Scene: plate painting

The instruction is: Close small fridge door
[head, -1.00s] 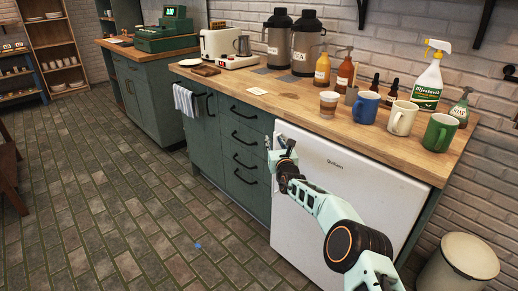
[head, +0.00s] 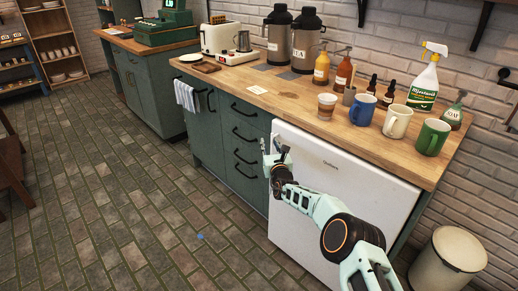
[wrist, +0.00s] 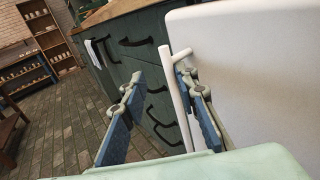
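The small white fridge (head: 345,195) stands under the right end of the wooden counter. Its door faces me, and the head view does not clearly show whether it is ajar. My gripper (head: 273,152) is at the door's upper left edge. In the wrist view the white door (wrist: 265,70) fills the right side. A slim pale handle bar (wrist: 174,100) runs upright by its edge. My gripper (wrist: 158,112) is open there, with the bar between its blue-padded fingers, close to the right one. I cannot tell whether they touch.
Green drawers (head: 242,150) with dark handles adjoin the fridge on the left. Mugs, including a green one (head: 433,137), bottles and flasks stand on the counter (head: 250,90). A pale bin (head: 447,262) is at the lower right. The tiled floor (head: 130,200) at left is clear.

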